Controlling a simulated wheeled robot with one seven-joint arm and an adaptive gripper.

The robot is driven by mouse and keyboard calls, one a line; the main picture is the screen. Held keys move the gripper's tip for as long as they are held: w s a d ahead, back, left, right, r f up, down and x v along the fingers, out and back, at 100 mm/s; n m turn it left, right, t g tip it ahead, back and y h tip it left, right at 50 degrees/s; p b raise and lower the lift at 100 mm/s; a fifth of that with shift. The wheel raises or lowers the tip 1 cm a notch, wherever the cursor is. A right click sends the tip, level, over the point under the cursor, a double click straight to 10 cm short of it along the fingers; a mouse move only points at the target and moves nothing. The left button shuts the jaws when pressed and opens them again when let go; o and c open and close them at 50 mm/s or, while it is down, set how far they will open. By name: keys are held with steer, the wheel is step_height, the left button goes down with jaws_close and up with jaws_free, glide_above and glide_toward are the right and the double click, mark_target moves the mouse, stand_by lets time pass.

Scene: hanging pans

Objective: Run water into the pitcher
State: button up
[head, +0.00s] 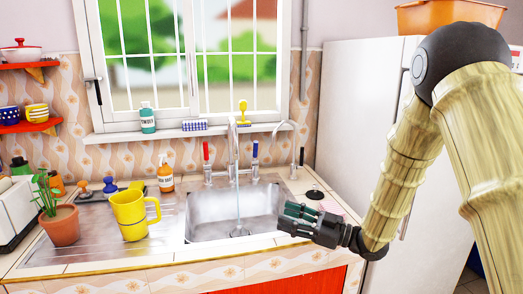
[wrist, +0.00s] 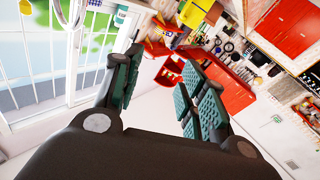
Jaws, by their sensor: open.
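A yellow pitcher (head: 129,209) with a handle on its right side stands upright on the metal drainboard, left of the sink basin (head: 207,229). A tall faucet (head: 233,150) rises behind the basin, between a red-topped tap (head: 206,160) and a blue-topped tap (head: 255,158). A thin stream of water falls from the faucet into the basin, apart from the pitcher. My gripper (head: 291,219) is over the right front of the basin, well right of the pitcher. In the wrist view my gripper (wrist: 160,80) has its fingers spread and nothing between them.
A plant pot (head: 60,225) stands left of the pitcher. An orange soap bottle (head: 165,173) stands behind it. A small curved spout (head: 298,155) rises at the right of the sink. A white fridge (head: 360,120) stands to the right. The drainboard between pitcher and basin looks clear.

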steer(key=s+d+f+m+t+h+p, duration=0.2)
steer(key=f+m+h, duration=0.55)
steer(key=f, duration=1.15)
steer(key=s+d+f+m+h, duration=0.2)
steer(key=s+d+f+h, duration=0.1)
steer(key=s+f, duration=0.3)
steer(key=s+d+f+m+h, duration=0.2)
steer(key=s+d+f, duration=0.15)
steer(key=f, duration=0.45)
steer(key=s+d+f+m+g+h, duration=0.1)
steer(key=s+d+f+g+h, duration=0.1)
steer(key=s, duration=0.8)
steer(key=s+d+f+m+g+h+p, duration=0.1)
steer(key=s+f+g, duration=0.3)
steer(key=s, duration=0.6)
steer(key=s+d+f+m+g+h, duration=0.2)
steer(key=s+f, duration=0.3)
steer(key=s, duration=0.6)
steer(key=shift+d+f+m+g+h, duration=0.35)
steer(key=shift+d+m+g, duration=0.2)
steer(key=shift+d+g, duration=0.15)
steer(key=shift+c, duration=0.4)
